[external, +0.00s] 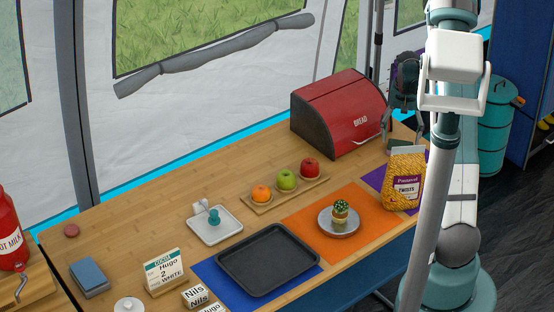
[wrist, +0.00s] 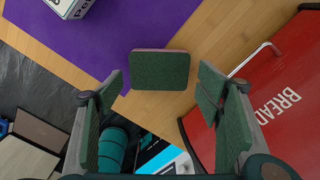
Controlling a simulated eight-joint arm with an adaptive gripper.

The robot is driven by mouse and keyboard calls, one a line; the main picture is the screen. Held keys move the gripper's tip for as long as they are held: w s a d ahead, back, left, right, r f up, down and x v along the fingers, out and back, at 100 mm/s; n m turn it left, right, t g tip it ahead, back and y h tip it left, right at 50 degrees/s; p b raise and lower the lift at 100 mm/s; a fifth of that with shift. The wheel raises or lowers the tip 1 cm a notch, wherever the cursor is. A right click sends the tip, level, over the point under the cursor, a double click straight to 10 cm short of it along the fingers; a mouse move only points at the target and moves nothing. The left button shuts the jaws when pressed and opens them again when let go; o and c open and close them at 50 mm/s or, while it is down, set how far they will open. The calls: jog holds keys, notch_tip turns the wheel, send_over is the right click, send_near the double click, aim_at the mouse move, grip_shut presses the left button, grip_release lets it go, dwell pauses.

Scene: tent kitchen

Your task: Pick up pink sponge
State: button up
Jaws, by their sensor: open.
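In the external view the sponge (external: 398,146) shows as a small dark patch below my gripper (external: 401,129). In the wrist view my gripper (wrist: 163,100) is open and empty, with green-padded fingers to the left and right of the sponge. The fingers point down above it and appear apart from it. Most of its pink side is hidden.
The red bread box (external: 335,112) stands close beside the sponge. A yellow Twists bag (external: 405,180) stands on the purple mat (wrist: 100,30) nearby. Fruit on a board (external: 286,194), a cactus plate (external: 338,225) and a black tray (external: 267,260) are farther left.

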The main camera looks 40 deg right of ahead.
aim_at(397, 145)
jog(key=shift+s+f+b, duration=0.1)
jog(key=shift+f+b, duration=0.4)
jog(key=shift+f, duration=1.5)
jog(key=shift+c, duration=0.7)
jog(key=shift+c, duration=1.3)
jog(key=shift+r, duration=0.1)
notch_tip(397, 145, up, 10)
jog(key=p, duration=0.2)
